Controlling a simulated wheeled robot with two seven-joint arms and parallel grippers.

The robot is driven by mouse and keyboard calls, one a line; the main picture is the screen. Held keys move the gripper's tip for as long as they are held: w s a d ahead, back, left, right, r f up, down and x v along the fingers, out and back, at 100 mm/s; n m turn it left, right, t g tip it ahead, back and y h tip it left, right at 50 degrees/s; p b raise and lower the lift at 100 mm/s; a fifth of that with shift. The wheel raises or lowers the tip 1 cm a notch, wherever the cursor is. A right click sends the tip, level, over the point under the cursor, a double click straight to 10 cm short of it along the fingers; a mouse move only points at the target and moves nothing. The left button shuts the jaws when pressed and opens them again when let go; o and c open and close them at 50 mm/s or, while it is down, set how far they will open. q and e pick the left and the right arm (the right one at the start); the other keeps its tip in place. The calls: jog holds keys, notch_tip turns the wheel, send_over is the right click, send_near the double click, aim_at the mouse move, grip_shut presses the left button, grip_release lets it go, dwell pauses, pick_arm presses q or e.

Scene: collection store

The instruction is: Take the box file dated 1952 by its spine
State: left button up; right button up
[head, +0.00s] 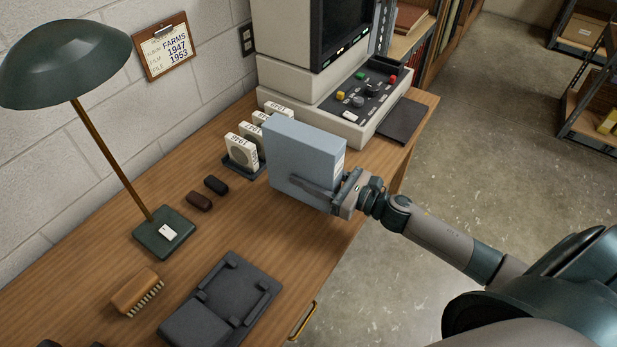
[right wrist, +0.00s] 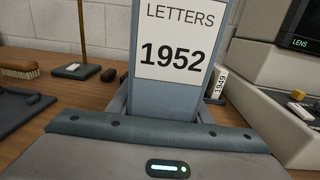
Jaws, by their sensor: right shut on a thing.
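The box file (head: 300,150) is pale blue and stands upright above the wooden desk in the head view. In the right wrist view its spine label (right wrist: 174,42) reads "LETTERS 1952". My right gripper (head: 335,190) is shut on the box file at its spine, low down, with one finger along its broad side. I cannot tell whether the file touches the desk. My left gripper is not in view.
Behind the file stand white film boxes (head: 241,152) in a dark rack, close to it. A film reader (head: 330,100) stands at the back. A green lamp (head: 165,235), a brush (head: 137,292) and a black cradle (head: 222,305) lie left. A clipboard (head: 168,48) hangs on the wall.

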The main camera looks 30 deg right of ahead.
aim_at(303, 166)
notch_tip(303, 166, up, 8)
jog(key=shift+f, duration=0.25)
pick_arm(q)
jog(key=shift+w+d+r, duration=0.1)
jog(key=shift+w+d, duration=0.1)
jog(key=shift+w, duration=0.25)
pick_arm(e)
jog(key=shift+r, duration=0.15)
